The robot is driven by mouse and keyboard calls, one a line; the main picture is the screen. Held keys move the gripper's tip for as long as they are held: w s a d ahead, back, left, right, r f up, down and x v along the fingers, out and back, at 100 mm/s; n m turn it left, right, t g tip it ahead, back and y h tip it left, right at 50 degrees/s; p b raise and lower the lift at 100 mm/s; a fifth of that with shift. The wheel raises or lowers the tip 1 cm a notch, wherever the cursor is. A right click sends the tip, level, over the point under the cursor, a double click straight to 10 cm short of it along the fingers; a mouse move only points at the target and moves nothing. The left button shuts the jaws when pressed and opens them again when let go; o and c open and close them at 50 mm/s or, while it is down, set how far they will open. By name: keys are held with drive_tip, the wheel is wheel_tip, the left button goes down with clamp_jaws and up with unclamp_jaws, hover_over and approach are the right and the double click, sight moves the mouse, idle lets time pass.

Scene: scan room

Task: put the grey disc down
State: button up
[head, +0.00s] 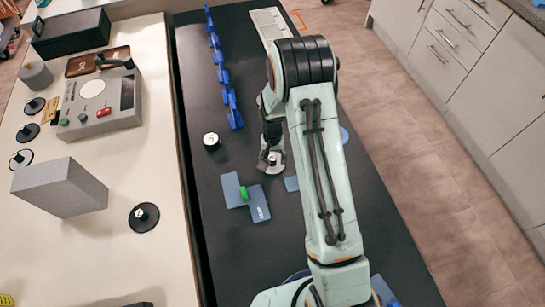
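My gripper (269,158) points down over the dark bench top (190,85), left of my arm's forearm. It appears shut on the grey disc (277,167), a small light-grey round piece at the fingertips. The fingers and arm hide part of the disc. From this one view I cannot tell whether the disc touches the bench top or hangs a little above it.
Blue plates with a green piece (244,193) lie left of the gripper. A black-and-white round piece (211,142) stands nearby. A row of blue holders (223,75) runs toward the back. The pale table (110,255) carries a grey block (60,188) and black discs (144,216).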

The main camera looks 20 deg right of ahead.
sight(273, 159)
wheel_tip(273, 159, up, 12)
drive_tip(key=s+a+r+n, duration=0.2)
drive_tip(key=s+a+r, duration=0.1)
drive_tip(key=s+r, duration=0.9)
drive_tip(key=s, duration=0.3)
drive_tip(key=shift+s+n+y, duration=0.3)
drive_tip(key=shift+s, duration=0.05)
drive_tip(key=shift+o, duration=0.5)
drive_tip(key=s+n, duration=0.1)
drive_tip(key=s, duration=0.8)
drive_tip(key=shift+s+a+r+n, duration=0.2)
drive_tip(key=shift+s+a+n, duration=0.1)
drive_tip(key=shift+a, duration=0.1)
